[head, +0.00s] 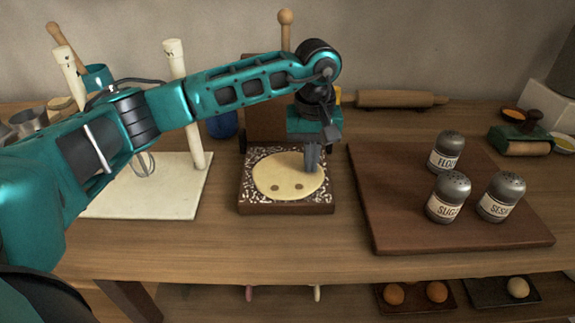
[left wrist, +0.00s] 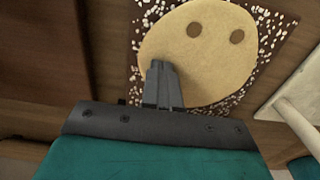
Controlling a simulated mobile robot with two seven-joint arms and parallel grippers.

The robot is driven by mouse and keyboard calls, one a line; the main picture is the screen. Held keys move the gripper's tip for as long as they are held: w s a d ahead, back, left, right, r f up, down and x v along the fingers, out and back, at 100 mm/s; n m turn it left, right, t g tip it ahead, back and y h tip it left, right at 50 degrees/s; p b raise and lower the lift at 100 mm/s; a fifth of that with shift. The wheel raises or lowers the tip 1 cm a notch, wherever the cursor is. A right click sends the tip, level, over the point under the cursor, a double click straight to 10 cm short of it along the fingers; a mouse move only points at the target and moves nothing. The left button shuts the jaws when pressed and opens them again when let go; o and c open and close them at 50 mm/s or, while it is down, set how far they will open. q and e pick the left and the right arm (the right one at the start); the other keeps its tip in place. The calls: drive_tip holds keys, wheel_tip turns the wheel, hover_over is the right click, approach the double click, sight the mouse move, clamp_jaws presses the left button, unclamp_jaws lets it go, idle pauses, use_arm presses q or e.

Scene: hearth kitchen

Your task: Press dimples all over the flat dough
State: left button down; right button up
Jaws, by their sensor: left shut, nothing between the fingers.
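The flat dough (head: 283,174) is a pale, round sheet on a dark square tray (head: 285,208) with a speckled surface. Two dark round dimples show near its front edge in the head view; they also show in the dough (left wrist: 208,60) in the left wrist view. My left gripper (head: 312,165) is shut and empty, with its fingers pointing down at the far right part of the dough. In the left wrist view the fingertips (left wrist: 159,65) overlap the dough's edge area; I cannot tell if they touch it. My right gripper is not in view.
A dark board (head: 400,215) to the right holds flour, sugar (head: 447,198) and sesame shakers. A pale board (head: 150,190) lies to the left. A rolling pin (head: 400,98) lies behind. The counter in front of the tray is clear.

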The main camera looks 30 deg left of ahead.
sight(299, 157)
use_arm(q)
drive_tip(key=shift+s+f, duration=0.1)
drive_tip(key=shift+f, duration=0.05)
idle(0.3)
drive_tip(key=shift+r+p, duration=0.45)
drive_tip(key=shift+r, duration=0.3)
drive_tip(key=shift+w+a+b, duration=0.2)
drive_tip(key=shift+w+a, duration=0.15)
drive_tip(key=shift+a, duration=0.2)
drive_tip(key=shift+w+a+b, duration=0.2)
drive_tip(key=shift+w+a, duration=0.15)
drive_tip(key=shift+a, duration=0.2)
drive_tip(key=shift+w+a, duration=0.55)
drive_tip(key=shift+a, duration=0.3)
drive_tip(key=shift+f, duration=0.2)
drive_tip(key=shift+f+b, duration=0.45)
drive_tip(key=shift+b, duration=0.1)
